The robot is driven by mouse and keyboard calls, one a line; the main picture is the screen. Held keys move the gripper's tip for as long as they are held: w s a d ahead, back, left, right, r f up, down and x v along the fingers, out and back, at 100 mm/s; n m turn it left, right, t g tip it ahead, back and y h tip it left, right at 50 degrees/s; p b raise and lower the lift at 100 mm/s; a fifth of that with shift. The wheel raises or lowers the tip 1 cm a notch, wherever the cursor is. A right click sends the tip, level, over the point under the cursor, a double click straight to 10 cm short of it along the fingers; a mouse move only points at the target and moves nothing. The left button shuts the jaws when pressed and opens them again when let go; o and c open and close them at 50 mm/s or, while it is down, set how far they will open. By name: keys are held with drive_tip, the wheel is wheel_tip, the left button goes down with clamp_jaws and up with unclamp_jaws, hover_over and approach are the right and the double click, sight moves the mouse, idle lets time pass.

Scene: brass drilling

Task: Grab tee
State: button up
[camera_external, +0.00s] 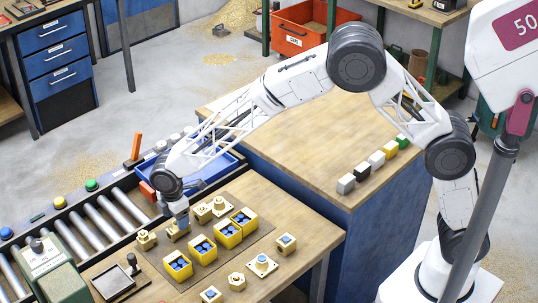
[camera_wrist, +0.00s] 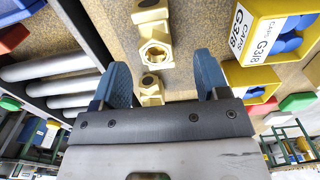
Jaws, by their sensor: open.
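The tee appears to be the brass-coloured fitting (camera_wrist: 154,48) with a hexagonal opening and two dark-ended arms, seen in the wrist view. In the external view a brass fitting (camera_external: 177,233), apparently the same one, lies on the brown mat directly below my gripper (camera_external: 181,219). My gripper (camera_wrist: 160,64) is open, with its blue fingers spread to either side of the fitting's near end in the wrist view. There is a gap on both sides, and neither finger visibly touches it. The exact height between fingertips and fitting is hard to tell.
Yellow bins with blue caps (camera_external: 203,250) stand close to the right of the fitting. Other brass fittings lie nearby, one at the left (camera_external: 146,239) and one behind right (camera_external: 219,206). A roller conveyor (camera_external: 100,222) runs along the left. A blue tray (camera_external: 215,167) is behind.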

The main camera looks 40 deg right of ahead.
drive_tip(key=shift+w+d+f, duration=0.1)
drive_tip(key=shift+f, duration=1.2)
drive_tip(key=shift+w+d+f, duration=0.1)
drive_tip(key=shift+f, duration=1.15)
drive_tip(key=shift+c, duration=0.3)
clamp_jaws()
